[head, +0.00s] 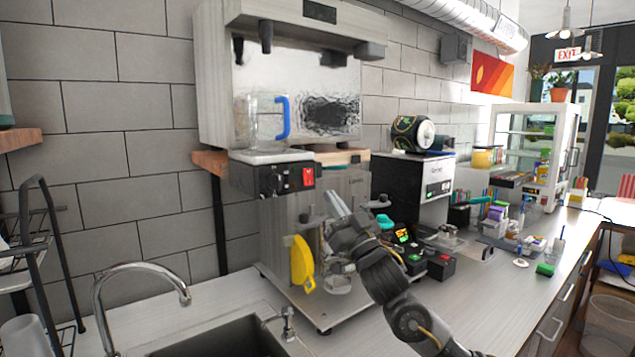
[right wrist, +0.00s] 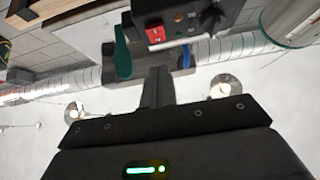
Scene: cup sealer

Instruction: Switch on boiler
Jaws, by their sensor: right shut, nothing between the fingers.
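A large metal wall unit (head: 300,80) with black fittings hangs at the upper middle; I cannot tell for sure that it is the boiler. Below it, a black control box (head: 262,180) carries knobs and a red switch (head: 308,177). My right gripper (head: 337,203) is shut and empty, its fingers pointing up and left, below and right of that switch in the picture. In the right wrist view, the shut fingers (right wrist: 158,78) point towards a black box with a red switch (right wrist: 155,34) and a knob (right wrist: 211,20). My left gripper is out of view.
A clear jug with a blue handle (head: 264,125) stands above the control box. A yellow object (head: 302,263) hangs on the metal machine (head: 278,220) below. A sink tap (head: 130,282) stands at left. Small black devices (head: 440,266) are right of my forearm.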

